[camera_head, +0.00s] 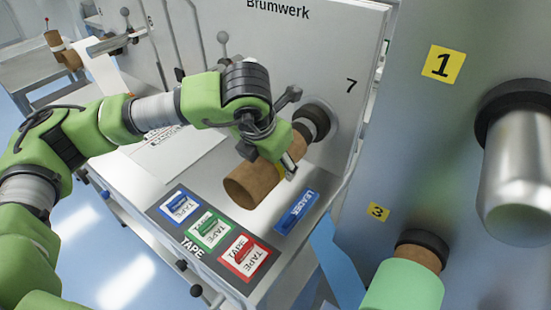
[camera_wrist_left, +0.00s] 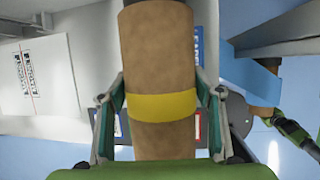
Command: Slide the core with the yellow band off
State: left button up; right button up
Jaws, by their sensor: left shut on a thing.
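The brown cardboard core (camera_head: 252,184) with a yellow band (camera_head: 280,170) is in line with the spindle's black collar (camera_head: 314,121) on the panel marked 7. Its open end points toward the front left. My left gripper (camera_head: 287,162) is shut around the core at the band. In the left wrist view, its fingers lie on both sides of the yellow band (camera_wrist_left: 162,106) and the core (camera_wrist_left: 158,50) runs between them. The gripper hides part of the core's inner end, so I cannot tell how far it sits on the spindle.
Red, green and blue tape labels (camera_head: 210,231) and a blue leader label (camera_head: 297,212) lie on the tabletop below the core. A roll with a green wrap (camera_head: 403,287) and a metal roll (camera_head: 518,165) stick out at the right. Another brown core stands far left (camera_head: 54,41).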

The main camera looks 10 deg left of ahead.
pick_arm(q)
jog(key=shift+s+a+b, duration=0.3)
jog(key=shift+s, duration=0.35)
jog(key=shift+s+a+b, duration=0.25)
jog(key=shift+s+b, duration=0.05)
jog(key=shift+s, duration=0.3)
jog(key=shift+s, duration=0.1)
jog(key=shift+s+a+b, duration=0.3)
jog(key=shift+s+b, duration=0.05)
jog(key=shift+s, duration=0.4)
jog(key=shift+s+a+b, duration=0.35)
jog(key=shift+s, duration=0.4)
jog(key=shift+s+a+b, duration=0.3)
jog(key=shift+s+b, duration=0.05)
jog(key=shift+s, duration=0.4)
jog(key=shift+s+a+b, duration=0.3)
jog(key=shift+s+b, duration=0.2)
jog(key=shift+s, duration=0.25)
jog(key=shift+s+a+b, duration=0.2)
jog(key=shift+s+b, duration=0.15)
jog(key=shift+s, duration=0.2)
jog(key=shift+s+a+b, duration=0.2)
jog(key=shift+s+a, duration=0.05)
jog(key=shift+s, duration=0.35)
jog(key=shift+s+a+b, duration=0.2)
jog(key=shift+s+a, duration=0.05)
jog(key=shift+s, duration=0.35)
